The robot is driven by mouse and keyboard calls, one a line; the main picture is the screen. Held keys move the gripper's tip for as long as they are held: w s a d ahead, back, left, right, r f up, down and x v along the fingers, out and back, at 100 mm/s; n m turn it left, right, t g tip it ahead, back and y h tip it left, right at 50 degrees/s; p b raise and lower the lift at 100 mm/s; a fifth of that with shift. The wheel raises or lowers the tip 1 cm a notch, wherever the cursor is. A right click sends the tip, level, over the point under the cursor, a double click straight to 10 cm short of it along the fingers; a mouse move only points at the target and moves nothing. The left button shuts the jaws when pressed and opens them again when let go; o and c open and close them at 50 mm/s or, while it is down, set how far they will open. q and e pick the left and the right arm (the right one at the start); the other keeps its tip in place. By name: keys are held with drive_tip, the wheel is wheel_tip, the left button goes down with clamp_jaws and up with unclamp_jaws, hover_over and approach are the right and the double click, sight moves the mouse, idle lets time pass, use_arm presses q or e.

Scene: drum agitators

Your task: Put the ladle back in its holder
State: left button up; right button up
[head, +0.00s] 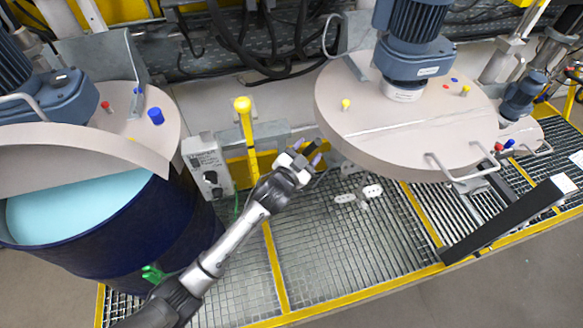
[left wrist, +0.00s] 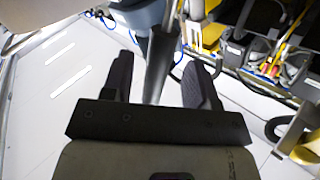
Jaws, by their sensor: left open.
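My left gripper (head: 312,157) reaches in from the lower left and is near the left edge of the large beige drum lid (head: 400,135), over the grating. In the left wrist view its two dark fingers (left wrist: 160,82) are open and apart. A dark slender piece (left wrist: 162,62) shows between the fingers, below a grey-blue rounded part (left wrist: 138,17); I cannot tell whether this is the ladle or whether it touches a finger. I cannot make out the ladle or its holder for sure in the head view. My right gripper is not in view.
At left stands an open dark-blue drum (head: 120,225) of light-blue liquid. A yellow lever (head: 245,130) and a grey control box (head: 207,165) stand between the drums. A long black bar (head: 500,222) crosses the grating at right.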

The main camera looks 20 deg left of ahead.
use_arm(q)
drive_tip(key=s+a+f+n+g+y, duration=0.2)
drive_tip(key=s+a+g, duration=0.1)
drive_tip(key=s, duration=0.6)
drive_tip(key=s+a+f+n+g+y, duration=0.1)
drive_tip(key=s+a+f+g+y, duration=0.15)
drive_tip(key=s, duration=0.55)
drive_tip(key=s+f+n+g+h, duration=0.1)
drive_tip(key=s+f+g, duration=0.35)
drive_tip(key=s, duration=0.85)
drive_tip(key=s+f+n+g, duration=0.1)
drive_tip(key=s+f+g, duration=0.4)
drive_tip(key=s, duration=0.8)
wheel_tip(320, 180, up, 21)
drive_tip(key=t+p, duration=0.1)
drive_tip(key=p, duration=2.1)
drive_tip(key=shift+w, duration=0.1)
drive_tip(key=shift+c, duration=0.3)
